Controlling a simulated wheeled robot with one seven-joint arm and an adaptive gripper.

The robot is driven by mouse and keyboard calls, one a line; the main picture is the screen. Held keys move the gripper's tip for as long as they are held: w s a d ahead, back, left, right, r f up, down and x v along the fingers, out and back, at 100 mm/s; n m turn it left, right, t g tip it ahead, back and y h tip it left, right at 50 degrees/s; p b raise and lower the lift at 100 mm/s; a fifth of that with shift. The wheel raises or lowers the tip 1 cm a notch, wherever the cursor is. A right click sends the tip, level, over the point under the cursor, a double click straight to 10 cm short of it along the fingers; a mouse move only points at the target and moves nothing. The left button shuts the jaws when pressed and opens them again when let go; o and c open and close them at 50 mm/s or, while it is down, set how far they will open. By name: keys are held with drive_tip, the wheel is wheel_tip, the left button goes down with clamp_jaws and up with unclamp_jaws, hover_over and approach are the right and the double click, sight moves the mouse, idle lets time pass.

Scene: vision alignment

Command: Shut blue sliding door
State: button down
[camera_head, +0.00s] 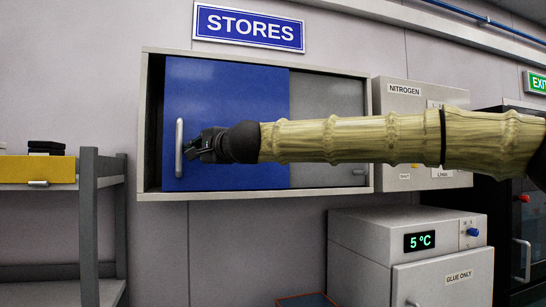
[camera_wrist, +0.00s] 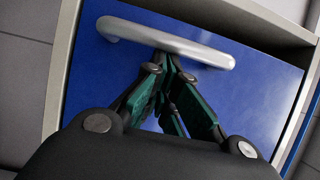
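The blue sliding door (camera_head: 225,95) covers the left part of a wall cabinet in the head view. A narrow dark gap shows between its left edge and the cabinet's left side. Its vertical silver handle (camera_head: 179,148) is near the door's left edge. My gripper (camera_head: 192,150) is just right of the handle, pointing left. In the wrist view, the fingers (camera_wrist: 166,55) come together at the side of the handle (camera_wrist: 170,42), with no handle seen between them. They look shut and at or very near the bar; exact contact is unclear.
A grey door panel (camera_head: 327,105) fills the cabinet's right part, partly behind my arm. A nitrogen box (camera_head: 400,100) adjoins the cabinet on the right. A white appliance (camera_head: 375,235) stands below right. A shelf with a yellow drawer (camera_head: 35,170) is at lower left.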

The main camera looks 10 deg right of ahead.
drive_tip(key=shift+s+a, duration=0.25)
drive_tip(key=shift+a, duration=0.85)
drive_tip(key=shift+s+a, duration=0.25)
drive_tip(key=shift+a, duration=0.85)
drive_tip(key=shift+d+r, duration=0.1)
drive_tip(key=shift+d, duration=0.05)
drive_tip(key=shift+w+d, duration=0.1)
drive_tip(key=shift+d, duration=0.1)
drive_tip(key=b, duration=0.2)
approach(180, 147)
drive_tip(key=w+d, duration=0.1)
drive_tip(key=d, duration=0.2)
drive_tip(key=shift+w+d, duration=0.1)
drive_tip(key=shift+w, duration=0.1)
drive_tip(key=shift+w+d+f, duration=0.1)
drive_tip(key=shift+d+f, duration=0.05)
drive_tip(key=shift+f, duration=0.05)
